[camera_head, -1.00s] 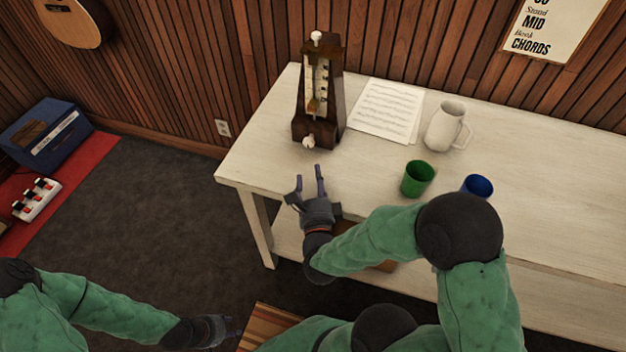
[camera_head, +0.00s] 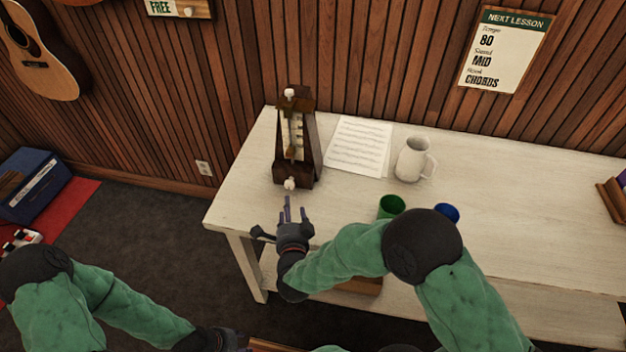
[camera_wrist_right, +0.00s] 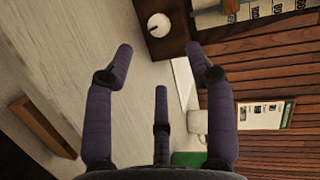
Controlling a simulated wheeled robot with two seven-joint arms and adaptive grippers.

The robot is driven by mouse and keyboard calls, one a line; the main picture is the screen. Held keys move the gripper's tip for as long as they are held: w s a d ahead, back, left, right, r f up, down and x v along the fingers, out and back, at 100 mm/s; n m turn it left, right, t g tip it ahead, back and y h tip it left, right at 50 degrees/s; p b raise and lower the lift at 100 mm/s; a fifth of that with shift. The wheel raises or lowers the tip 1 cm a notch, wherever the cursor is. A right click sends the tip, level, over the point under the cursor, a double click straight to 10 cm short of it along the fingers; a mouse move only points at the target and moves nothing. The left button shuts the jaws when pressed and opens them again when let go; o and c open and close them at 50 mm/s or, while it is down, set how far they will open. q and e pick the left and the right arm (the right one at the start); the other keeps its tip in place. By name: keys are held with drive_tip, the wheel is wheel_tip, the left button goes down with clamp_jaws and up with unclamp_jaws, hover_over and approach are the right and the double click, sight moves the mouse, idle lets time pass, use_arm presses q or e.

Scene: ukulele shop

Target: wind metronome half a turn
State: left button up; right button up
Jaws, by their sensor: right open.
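The dark wooden metronome (camera_head: 309,150) stands upright on the white table, near its left end. Its pale winding knob (camera_head: 290,184) sticks out low on the front. My right gripper (camera_head: 289,208) is open and empty just in front of the knob, with a gap between. In the right wrist view, the knob (camera_wrist_right: 159,26) and the metronome's dark base (camera_wrist_right: 168,45) lie beyond the spread fingers (camera_wrist_right: 160,70), apart from them. My left gripper (camera_head: 236,340) is low at the bottom edge, small and partly cut off; its finger state is unclear.
On the table (camera_head: 500,200) are a music sheet (camera_head: 358,146), a white mug (camera_head: 412,160), a green cup (camera_head: 391,206) and a blue cup (camera_head: 447,213), partly behind my right arm. A wooden stand (camera_head: 612,200) is at the right. The table is bare left of the metronome.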

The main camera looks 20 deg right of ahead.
sight(289, 187)
drive_tip(key=shift+a, duration=0.15)
drive_tip(key=shift+w+f, duration=0.1)
drive_tip(key=shift+w, duration=0.1)
drive_tip(key=b+x, duration=0.3)
drive_tip(key=x, duration=0.6)
drive_tip(key=shift+f, duration=0.2)
drive_tip(key=shift+w+d+b, duration=0.35)
drive_tip(key=shift+w+b, duration=0.05)
drive_tip(key=shift+w, duration=0.25)
